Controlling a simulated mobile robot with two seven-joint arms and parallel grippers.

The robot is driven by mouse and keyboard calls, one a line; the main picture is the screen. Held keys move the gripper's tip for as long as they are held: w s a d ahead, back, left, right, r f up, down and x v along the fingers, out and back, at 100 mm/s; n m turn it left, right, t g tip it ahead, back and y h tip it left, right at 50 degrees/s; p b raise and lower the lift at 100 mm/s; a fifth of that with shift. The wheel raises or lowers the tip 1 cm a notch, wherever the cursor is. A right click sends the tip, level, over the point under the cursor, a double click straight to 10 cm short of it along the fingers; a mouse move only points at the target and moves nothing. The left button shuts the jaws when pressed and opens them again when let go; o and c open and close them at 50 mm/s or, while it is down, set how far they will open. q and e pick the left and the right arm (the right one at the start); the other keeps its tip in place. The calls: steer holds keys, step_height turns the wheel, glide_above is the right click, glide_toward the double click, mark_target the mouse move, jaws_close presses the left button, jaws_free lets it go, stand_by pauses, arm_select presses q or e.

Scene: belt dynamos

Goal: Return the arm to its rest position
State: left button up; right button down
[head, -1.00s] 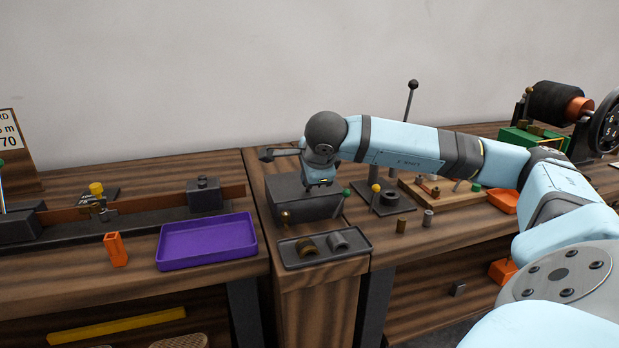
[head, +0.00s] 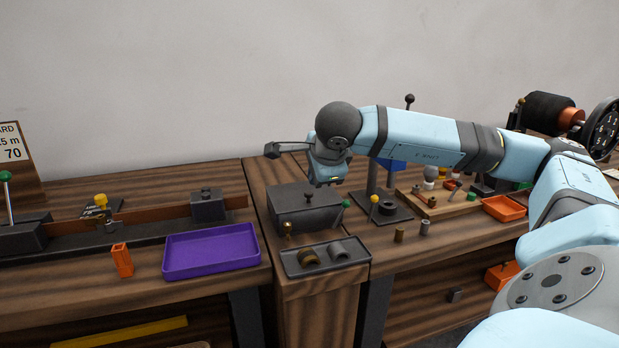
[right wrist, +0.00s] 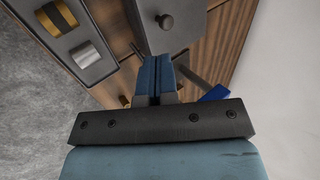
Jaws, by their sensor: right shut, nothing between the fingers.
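My right arm (head: 422,136) reaches in from the right of the head view, its wrist bent down above the dark grey box (head: 303,207) with a knob on its lid. In the right wrist view my right gripper (right wrist: 160,57) has its blue fingers pressed together, with nothing between them. The grey box and its knob (right wrist: 166,21) show just beyond the fingertips, apart from them as far as I can tell. In the head view the fingertips are too small to make out clearly. My left arm and gripper are not in view.
A purple tray (head: 212,268) and an orange holder (head: 122,260) stand left. A lever post (head: 409,101), a blue block (head: 391,165) and an orange tray (head: 503,208) are behind and right.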

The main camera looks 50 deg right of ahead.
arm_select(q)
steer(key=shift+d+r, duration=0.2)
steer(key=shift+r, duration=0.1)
arm_select(e)
steer(key=s, duration=0.1)
steer(key=s+a+r, duration=0.1)
steer(key=s+a, duration=0.1)
steer(key=s, duration=0.1)
steer(key=shift+a+r, duration=0.1)
steer(key=shift+r, duration=0.15)
